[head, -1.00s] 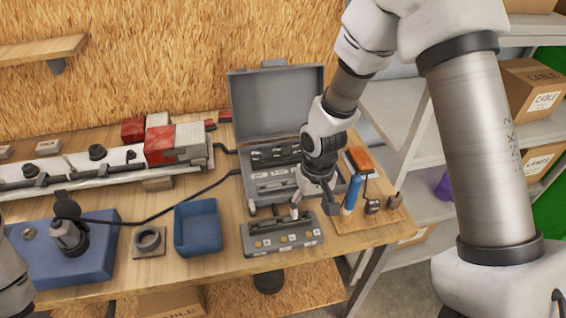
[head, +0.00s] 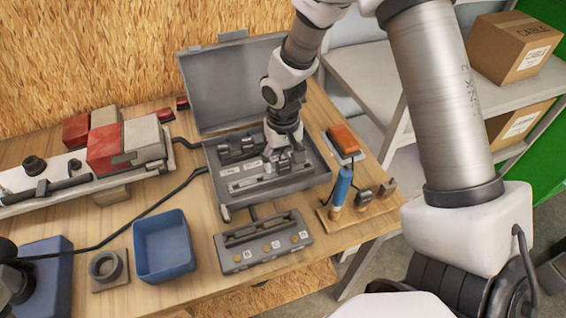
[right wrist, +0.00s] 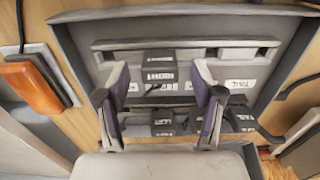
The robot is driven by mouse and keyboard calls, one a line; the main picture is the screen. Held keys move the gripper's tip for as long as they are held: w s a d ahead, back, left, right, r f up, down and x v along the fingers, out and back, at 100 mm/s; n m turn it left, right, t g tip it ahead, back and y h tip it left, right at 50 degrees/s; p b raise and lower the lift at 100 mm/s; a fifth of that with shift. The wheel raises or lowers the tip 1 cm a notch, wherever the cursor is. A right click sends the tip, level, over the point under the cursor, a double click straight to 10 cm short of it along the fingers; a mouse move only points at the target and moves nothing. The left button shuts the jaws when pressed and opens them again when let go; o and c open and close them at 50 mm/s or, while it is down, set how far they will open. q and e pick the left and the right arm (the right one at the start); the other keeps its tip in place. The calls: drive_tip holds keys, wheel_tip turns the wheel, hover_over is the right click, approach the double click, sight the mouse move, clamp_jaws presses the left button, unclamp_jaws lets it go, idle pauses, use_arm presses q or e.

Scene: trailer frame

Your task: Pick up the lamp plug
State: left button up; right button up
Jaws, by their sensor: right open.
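An open grey case (head: 215,160) lies on the bench and holds several dark plug-like blocks. One dark block with a white label (right wrist: 160,78) shows between my fingertips in the right wrist view. More dark blocks (right wrist: 240,118) lie in the case nearer the camera. The labels are too small to read, so I cannot tell which block is the lamp plug. My right gripper (head: 285,163) is over the case, fingers pointing down, and it also shows in the right wrist view (right wrist: 160,70). It is open, with a finger on each side of the labelled block.
A grey box with round buttons (head: 262,242) stands in front of the case. A blue bin (head: 163,245) is to its left. A wooden holder with a blue-handled tool (head: 341,187) and an orange-topped item (head: 343,139) are to the right. The case lid (head: 230,85) stands upright behind.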

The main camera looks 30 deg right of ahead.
sight(284, 161)
drive_tip(key=shift+s+a+r, duration=0.15)
drive_tip(key=shift+s+r, duration=0.05)
drive_tip(key=shift+s, duration=0.05)
drive_tip(key=shift+c, duration=0.6)
drive_tip(key=shift+s, duration=0.1)
drive_tip(key=c, duration=0.5)
drive_tip(key=shift+c, duration=1.4)
wheel_tip(284, 161, up, 10)
drive_tip(key=shift+w+r, duration=0.2)
drive_tip(key=shift+r, duration=0.05)
